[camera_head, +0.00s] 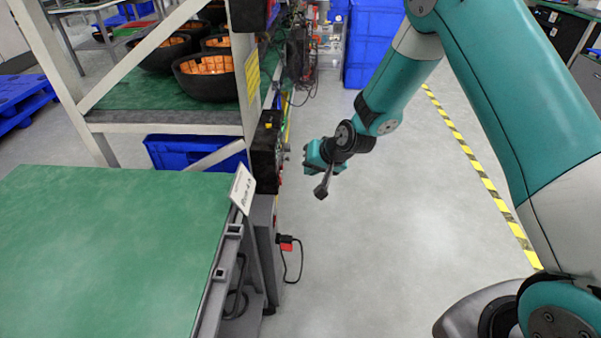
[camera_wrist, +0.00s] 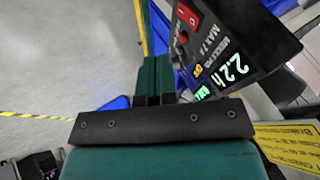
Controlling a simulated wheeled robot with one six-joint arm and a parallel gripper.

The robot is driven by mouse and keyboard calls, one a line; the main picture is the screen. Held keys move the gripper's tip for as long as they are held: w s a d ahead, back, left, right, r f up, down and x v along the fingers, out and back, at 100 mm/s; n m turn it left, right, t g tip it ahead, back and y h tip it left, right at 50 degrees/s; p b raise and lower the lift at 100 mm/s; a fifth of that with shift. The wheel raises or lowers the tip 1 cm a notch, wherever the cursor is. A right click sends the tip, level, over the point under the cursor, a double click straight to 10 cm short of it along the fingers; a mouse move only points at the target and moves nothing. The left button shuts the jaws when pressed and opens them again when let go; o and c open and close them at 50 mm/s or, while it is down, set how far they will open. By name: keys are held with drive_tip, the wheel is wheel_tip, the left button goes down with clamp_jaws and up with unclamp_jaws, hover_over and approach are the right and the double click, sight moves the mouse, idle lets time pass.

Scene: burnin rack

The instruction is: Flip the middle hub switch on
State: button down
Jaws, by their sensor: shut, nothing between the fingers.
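The middle hub is a black box with a red rocker switch (camera_wrist: 189,15) and a lit display (camera_wrist: 230,70); its label is partly legible in the wrist view. In the head view a black box (camera_head: 266,152) on the rack post appears to be this hub, its switch face turned away. My gripper (camera_head: 306,158) is just right of that box in the head view. In the wrist view my gripper (camera_wrist: 156,68) is shut and empty, its fingers left of the box and apart from the switch. I cannot tell which way the rocker is set.
A green-topped table (camera_head: 110,245) is at the lower left. A rack shelf (camera_head: 150,92) with black bowls stands behind. A yellow label (camera_wrist: 290,145) is at the lower right of the wrist view. Grey floor (camera_head: 380,230) to the right is clear.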

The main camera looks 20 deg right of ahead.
drive_tip(key=shift+v, duration=2.3)
drive_tip(key=shift+a, duration=0.1)
drive_tip(key=s+a+r+n+g, duration=0.2)
drive_tip(key=s+a+r+n, duration=0.1)
drive_tip(key=s+r, duration=0.4)
drive_tip(key=s+a+r+n+g, duration=0.1)
drive_tip(key=s+a+r+n, duration=0.15)
drive_tip(key=s+r, duration=0.5)
drive_tip(key=s+r+n+g, duration=0.1)
drive_tip(key=s+r+n, duration=0.1)
drive_tip(key=s, duration=0.6)
drive_tip(key=s+r+n+g, duration=0.2)
drive_tip(key=s+r, duration=0.2)
drive_tip(key=s, duration=0.5)
drive_tip(key=shift+s+d+r, duration=0.1)
drive_tip(key=shift+r, duration=0.05)
